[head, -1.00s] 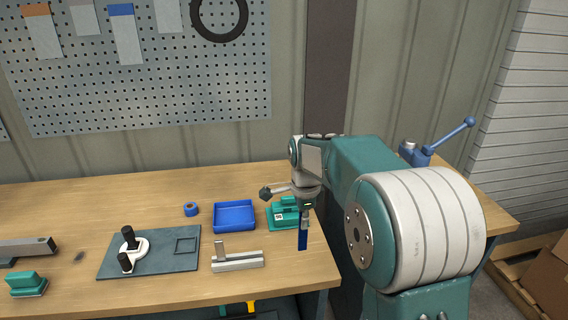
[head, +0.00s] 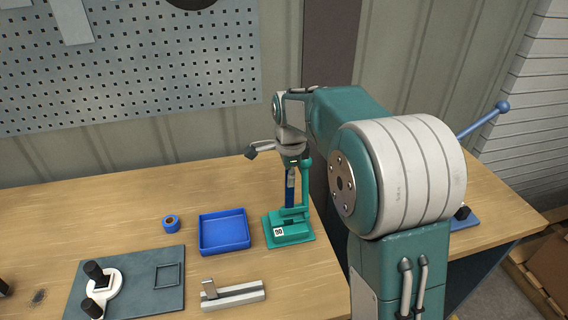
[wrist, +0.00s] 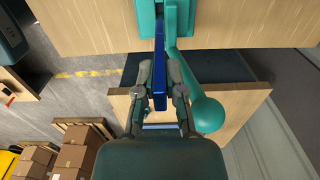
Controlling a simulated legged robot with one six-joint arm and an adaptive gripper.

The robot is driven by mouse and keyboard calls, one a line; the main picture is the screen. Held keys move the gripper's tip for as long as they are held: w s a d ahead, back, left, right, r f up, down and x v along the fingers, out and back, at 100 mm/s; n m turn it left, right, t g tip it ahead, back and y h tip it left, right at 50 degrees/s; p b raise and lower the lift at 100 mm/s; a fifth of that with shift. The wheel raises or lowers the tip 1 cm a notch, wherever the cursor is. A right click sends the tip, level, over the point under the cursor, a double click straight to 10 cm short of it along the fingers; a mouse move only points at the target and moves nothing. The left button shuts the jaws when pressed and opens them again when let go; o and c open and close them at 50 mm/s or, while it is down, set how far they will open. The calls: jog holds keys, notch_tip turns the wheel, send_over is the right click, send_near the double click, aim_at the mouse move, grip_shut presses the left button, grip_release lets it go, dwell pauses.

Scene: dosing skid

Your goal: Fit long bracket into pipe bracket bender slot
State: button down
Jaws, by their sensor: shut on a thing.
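The long bracket is a narrow blue strip (head: 290,190), held upright and also seen in the wrist view (wrist: 159,62). My gripper (head: 291,168) is shut on its upper part; in the wrist view its fingers (wrist: 160,78) flank the strip. The pipe bracket bender is a teal tool with a "90" label (head: 290,235), standing near the bench's right end. Its base shows at the top of the wrist view (wrist: 181,18), with its ball-ended lever (wrist: 205,112) to the right of my fingers. The strip's lower end meets the bender in view; I cannot tell whether it is in the slot.
A blue tray (head: 224,249) and a blue tape roll (head: 171,222) lie left of the bender. A grey metal channel block (head: 233,296) and a dark plate with black knobs (head: 140,300) lie nearer. A blue lever (head: 483,119) stands at right.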

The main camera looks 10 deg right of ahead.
aim_at(288, 207)
jog(key=shift+w, duration=0.15)
jog(key=shift+a, duration=0.2)
jog(key=shift+f, duration=2.9)
jog(key=shift+d+f, duration=0.1)
jog(key=shift+f, duration=2)
jog(key=c, duration=0.7)
grip_release()
jog(key=shift+o, duration=0.2)
jog(key=shift+r, duration=0.1)
